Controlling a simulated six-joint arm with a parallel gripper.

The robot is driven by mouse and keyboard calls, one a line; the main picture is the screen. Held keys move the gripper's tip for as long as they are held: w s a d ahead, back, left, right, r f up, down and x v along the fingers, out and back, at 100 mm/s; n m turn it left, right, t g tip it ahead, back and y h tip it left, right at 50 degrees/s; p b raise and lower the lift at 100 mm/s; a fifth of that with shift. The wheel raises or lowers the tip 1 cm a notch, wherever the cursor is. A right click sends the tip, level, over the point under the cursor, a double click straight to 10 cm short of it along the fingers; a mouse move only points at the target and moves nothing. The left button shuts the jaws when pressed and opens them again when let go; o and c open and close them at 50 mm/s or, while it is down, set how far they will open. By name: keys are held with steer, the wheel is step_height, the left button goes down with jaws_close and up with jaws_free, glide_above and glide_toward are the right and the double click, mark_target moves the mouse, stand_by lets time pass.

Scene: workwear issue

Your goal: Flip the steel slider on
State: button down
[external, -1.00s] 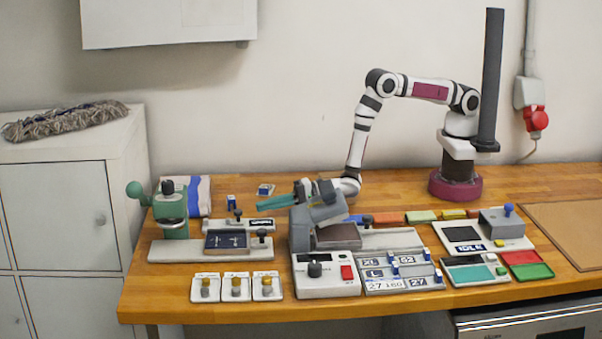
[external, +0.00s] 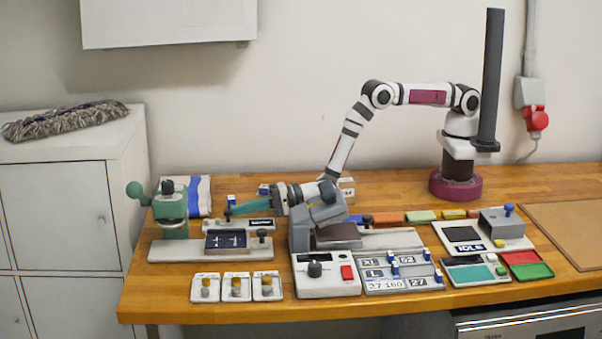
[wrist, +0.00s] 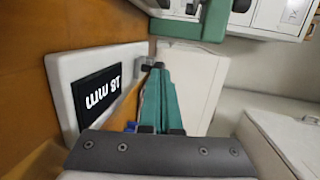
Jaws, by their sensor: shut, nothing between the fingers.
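A white panel (wrist: 65,65) with a black display (wrist: 103,88) lies beside my gripper in the wrist view. The display reads upside down there. A small grey steel-looking slider knob (wrist: 147,63) stands at the panel's edge, right at my fingertips. I cannot tell whether they touch it, nor which position it is in. My gripper (wrist: 157,68) has teal fingers, shut and empty. In the external view my gripper (external: 229,211) points left, low over the back-left panel (external: 209,225), and covers the knob in part.
A green hand press (external: 172,222) stands just left of the fingertips. A tilted grey machine (external: 318,212) stands close under my wrist. Three small switch plates (external: 236,289) lie at the front edge.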

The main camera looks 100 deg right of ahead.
steer(key=shift+w+r, duration=0.1)
steer(key=shift+w, duration=0.05)
steer(key=v, duration=1.4)
steer(key=shift+s, duration=0.2)
steer(key=s+d+r+n+g+h, duration=0.25)
steer(key=s+d+r+g, duration=0.4)
steer(key=r, duration=0.35)
steer(key=s+d+r+n+g, duration=0.1)
steer(key=s+r+n+g, duration=0.1)
steer(key=s, duration=0.8)
steer(key=s+d+r+n+g+y, duration=0.1)
steer(key=s+d+r+n+g, duration=0.1)
steer(key=s, duration=0.8)
steer(key=s+d+r+n+g, duration=0.2)
steer(key=s+r+n+g, duration=0.1)
steer(key=s, duration=0.8)
steer(key=n+g, duration=0.1)
steer(key=g, duration=0.1)
steer(key=shift+g+y, duration=0.35)
